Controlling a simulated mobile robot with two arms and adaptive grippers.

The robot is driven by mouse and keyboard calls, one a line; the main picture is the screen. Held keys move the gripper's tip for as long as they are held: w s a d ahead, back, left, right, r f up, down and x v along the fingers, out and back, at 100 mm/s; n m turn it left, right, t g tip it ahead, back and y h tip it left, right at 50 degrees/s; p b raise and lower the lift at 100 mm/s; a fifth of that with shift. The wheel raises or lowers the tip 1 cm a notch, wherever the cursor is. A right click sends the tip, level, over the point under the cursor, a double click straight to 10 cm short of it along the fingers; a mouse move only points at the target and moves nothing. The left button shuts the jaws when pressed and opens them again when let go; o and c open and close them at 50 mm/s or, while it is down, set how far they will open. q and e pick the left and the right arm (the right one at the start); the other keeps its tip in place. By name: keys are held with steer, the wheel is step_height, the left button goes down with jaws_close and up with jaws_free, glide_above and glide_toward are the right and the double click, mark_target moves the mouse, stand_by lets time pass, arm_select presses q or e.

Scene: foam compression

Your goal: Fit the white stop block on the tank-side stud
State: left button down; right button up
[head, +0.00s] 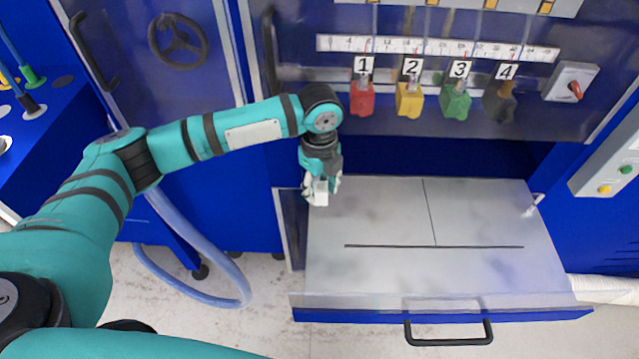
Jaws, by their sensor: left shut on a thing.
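My left gripper (320,187) is shut on the white stop block (321,194). It holds the block over the back left corner of the grey metal drawer top (400,275), fingers pointing down. I cannot tell whether the block touches the surface or a stud beneath it. No bare stud shows at that corner; the gripper and block hide the spot. A small white piece (531,209) with a slanted pin stands at the right side of the drawer top. My right gripper is not in view.
A black handle (447,339) is on the drawer front. A hose (225,295) lies on the floor at left. The middle drawer top is clear.

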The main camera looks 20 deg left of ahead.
arm_select(q)
steer(key=shift+f, duration=1.2)
steer(key=c, duration=0.7)
jaws_free()
steer(key=shift+r, duration=0.1)
step_height(320, 180, up, 12)
steer(key=shift+f, duration=0.1)
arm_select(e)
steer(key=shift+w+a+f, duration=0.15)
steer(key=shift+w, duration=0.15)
